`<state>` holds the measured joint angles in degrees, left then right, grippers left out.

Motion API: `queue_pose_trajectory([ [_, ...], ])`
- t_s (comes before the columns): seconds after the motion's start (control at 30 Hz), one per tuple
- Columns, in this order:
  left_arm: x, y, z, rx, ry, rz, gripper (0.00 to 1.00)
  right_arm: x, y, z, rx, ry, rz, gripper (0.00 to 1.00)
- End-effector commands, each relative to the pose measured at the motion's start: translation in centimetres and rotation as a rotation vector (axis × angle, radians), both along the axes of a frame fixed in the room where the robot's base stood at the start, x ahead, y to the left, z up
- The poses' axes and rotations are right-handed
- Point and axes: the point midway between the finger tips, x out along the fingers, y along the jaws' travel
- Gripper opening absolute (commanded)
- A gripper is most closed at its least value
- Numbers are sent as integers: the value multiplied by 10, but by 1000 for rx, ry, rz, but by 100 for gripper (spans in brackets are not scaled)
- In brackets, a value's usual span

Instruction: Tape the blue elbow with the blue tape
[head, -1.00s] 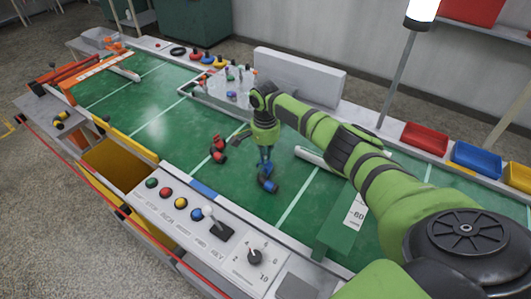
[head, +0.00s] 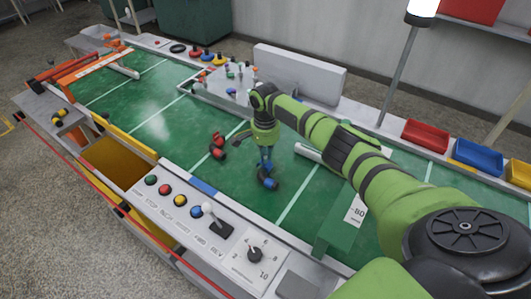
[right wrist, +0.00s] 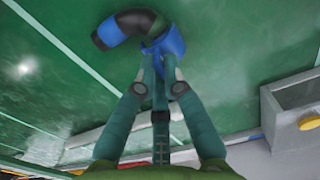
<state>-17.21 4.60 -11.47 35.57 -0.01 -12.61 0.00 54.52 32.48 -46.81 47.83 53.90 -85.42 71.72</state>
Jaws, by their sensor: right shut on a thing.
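The blue elbow (head: 268,183) is on the green work surface near the front panel. In the right wrist view it is a bent dark piece with blue ends (right wrist: 107,33). My right gripper (head: 265,163) reaches down onto it. In the right wrist view my right gripper (right wrist: 160,62) is shut on the elbow's near blue end (right wrist: 170,42); the fingertips partly hide it. My left gripper is not in view.
A red elbow-like piece (head: 217,147) lies to the left of my right gripper. A grey tray (head: 215,92) with small parts is behind. A front panel has buttons and a lever (head: 209,216). Red (head: 425,136) and blue bins stand at back right. Green surface at left is largely clear.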

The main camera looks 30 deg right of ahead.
Motion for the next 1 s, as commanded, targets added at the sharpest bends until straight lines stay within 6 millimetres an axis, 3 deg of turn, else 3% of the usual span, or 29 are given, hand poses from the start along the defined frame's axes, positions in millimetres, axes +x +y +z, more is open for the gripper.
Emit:
queue_pose_trajectory([
  [1.0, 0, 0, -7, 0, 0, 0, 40, 0, 1, -13, 1, 0, 0, 0],
])
